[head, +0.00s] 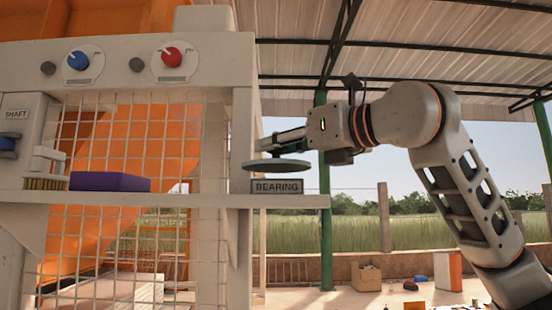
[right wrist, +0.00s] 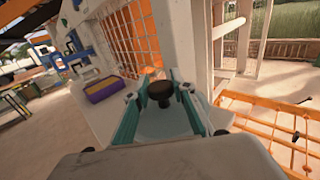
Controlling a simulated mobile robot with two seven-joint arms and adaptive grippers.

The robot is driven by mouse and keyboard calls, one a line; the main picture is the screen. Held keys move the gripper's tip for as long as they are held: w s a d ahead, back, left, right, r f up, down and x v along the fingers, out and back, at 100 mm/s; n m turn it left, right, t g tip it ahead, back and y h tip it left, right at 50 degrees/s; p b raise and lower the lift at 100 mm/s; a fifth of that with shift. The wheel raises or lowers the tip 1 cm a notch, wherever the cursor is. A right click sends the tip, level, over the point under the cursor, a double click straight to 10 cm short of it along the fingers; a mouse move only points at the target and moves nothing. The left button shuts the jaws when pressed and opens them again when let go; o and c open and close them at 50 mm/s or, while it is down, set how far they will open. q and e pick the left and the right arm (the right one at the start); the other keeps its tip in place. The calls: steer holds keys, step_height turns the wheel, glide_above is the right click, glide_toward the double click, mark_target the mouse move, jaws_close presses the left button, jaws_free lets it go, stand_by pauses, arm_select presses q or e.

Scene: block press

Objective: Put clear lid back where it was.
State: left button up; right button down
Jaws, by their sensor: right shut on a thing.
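The clear lid (head: 276,166) is a thin grey-green disc with a dark knob (right wrist: 160,91) on top. My right gripper (head: 275,145) comes in from the right and is shut on the knob; its teal fingers (right wrist: 159,93) stand on both sides of it. The lid is held about level, just above the box labelled BEARING (head: 277,187) on the shelf. The lid hides the inside of the box, and I cannot tell whether they touch. My left gripper is not in view.
A SHAFT holder (head: 20,125) is at far left. A white post (head: 243,130) stands close behind the lid. A wire grid (head: 130,140) backs the shelf.

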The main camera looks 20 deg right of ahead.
step_height(320, 180, down, 2)
steer(key=shift+w+d, duration=0.1)
steer(key=shift+f, duration=0.1)
steer(key=c, duration=1.7)
jaws_free()
steer(key=shift+r, duration=0.2)
steer(key=b+v, duration=0.2)
steer(key=v, duration=1)
